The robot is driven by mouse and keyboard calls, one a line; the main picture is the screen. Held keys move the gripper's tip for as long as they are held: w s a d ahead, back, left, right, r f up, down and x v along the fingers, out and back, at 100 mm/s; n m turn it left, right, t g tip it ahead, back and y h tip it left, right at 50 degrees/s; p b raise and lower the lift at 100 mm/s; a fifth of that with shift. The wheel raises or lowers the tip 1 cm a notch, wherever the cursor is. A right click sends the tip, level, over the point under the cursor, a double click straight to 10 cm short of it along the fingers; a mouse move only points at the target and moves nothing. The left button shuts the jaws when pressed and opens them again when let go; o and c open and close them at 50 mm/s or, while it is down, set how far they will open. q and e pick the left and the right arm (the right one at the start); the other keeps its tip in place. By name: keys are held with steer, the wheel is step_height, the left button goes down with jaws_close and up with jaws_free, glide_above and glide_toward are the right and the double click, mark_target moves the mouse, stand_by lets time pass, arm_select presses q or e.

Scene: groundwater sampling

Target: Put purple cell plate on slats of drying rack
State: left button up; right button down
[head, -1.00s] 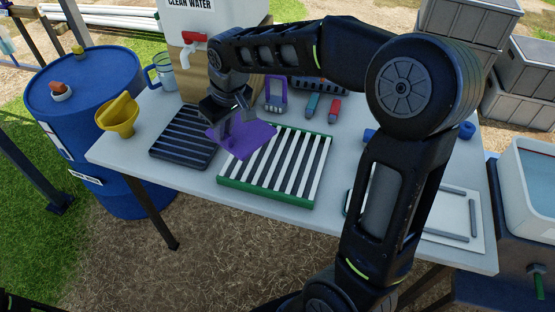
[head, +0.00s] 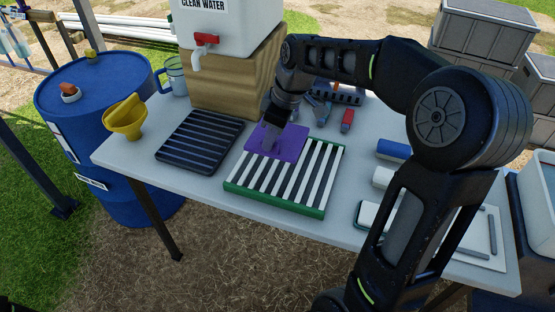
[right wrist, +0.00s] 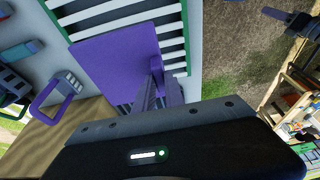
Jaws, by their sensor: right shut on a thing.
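The purple cell plate (head: 288,146) is a flat purple square. In the head view it covers the back left part of a green-framed rack with white slats (head: 285,205). My right gripper (head: 272,138) is shut on the plate from above, with its fingertips partly hidden. In the right wrist view the gripper's fingers (right wrist: 160,88) meet at the plate (right wrist: 112,55), and the rack's white slats (right wrist: 130,13) show beyond it. I cannot tell whether the plate touches the slats.
A black slatted tray (head: 200,143) lies close to the rack's left. A yellow funnel (head: 125,118) stands at the table's left edge. A wooden block (head: 235,78) carries the water container (head: 228,22) behind. A red-ended item (head: 347,119) lies behind the rack; a white board (head: 480,232) lies right.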

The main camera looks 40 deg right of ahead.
steer(key=shift+f, duration=1.85)
steer(key=shift+f, duration=1.85)
steer(key=shift+f, duration=0.25)
steer(key=c, duration=1.4)
jaws_free()
steer(key=shift+r, duration=0.1)
steer(key=shift+r, duration=0.1)
steer(key=v, duration=1.2)
